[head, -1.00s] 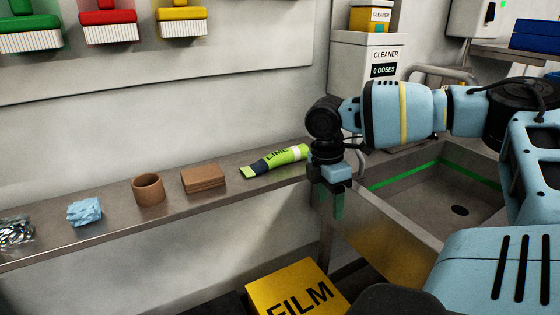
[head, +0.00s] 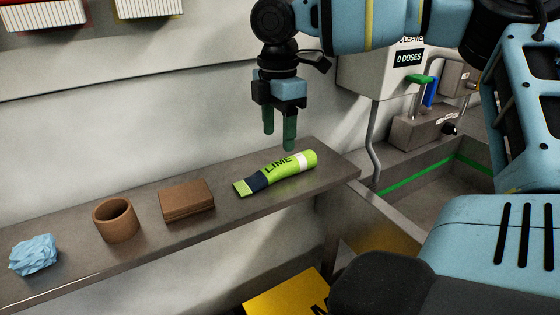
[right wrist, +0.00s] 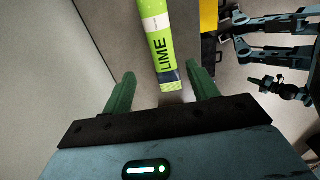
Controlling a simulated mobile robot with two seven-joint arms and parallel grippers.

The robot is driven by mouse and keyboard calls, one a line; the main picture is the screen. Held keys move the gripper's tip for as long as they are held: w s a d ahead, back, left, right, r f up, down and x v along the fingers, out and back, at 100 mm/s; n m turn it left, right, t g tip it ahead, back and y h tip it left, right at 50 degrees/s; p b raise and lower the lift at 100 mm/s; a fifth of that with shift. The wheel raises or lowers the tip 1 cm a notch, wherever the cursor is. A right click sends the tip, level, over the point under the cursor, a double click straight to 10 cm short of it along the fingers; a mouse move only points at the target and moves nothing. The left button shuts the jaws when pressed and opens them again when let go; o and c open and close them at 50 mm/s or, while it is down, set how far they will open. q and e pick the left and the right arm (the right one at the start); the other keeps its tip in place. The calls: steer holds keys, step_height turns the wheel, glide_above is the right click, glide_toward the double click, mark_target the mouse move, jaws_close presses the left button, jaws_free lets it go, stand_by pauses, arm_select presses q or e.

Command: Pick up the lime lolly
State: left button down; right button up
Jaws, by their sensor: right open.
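The lime lolly (head: 280,171) is a bright green tube marked "LIME" with a dark band and a white band. It lies on its side on the metal shelf (head: 335,172), near the shelf's right end. My right gripper (head: 280,145) is open and empty, pointing down just above and behind the lolly, apart from it. In the right wrist view the lolly (right wrist: 160,45) lies beyond and between the two green fingertips (right wrist: 162,85).
Left of the lolly on the shelf are a brown block (head: 186,200), a brown cup (head: 117,220) and a crumpled blue piece (head: 34,255). A yellow box (head: 285,298) stands below the shelf. A sink (head: 440,190) and a cleaner dispenser (head: 385,75) are at the right.

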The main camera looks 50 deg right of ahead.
mark_target(281, 162)
steer(key=shift+s+f, duration=0.1)
steer(key=shift+f, duration=1.25)
steer(key=shift+s+d+f, duration=0.1)
steer(key=shift+s+f, duration=0.05)
steer(key=shift+f, duration=2.4)
steer(key=c, duration=1.1)
steer(key=shift+r, duration=5.05)
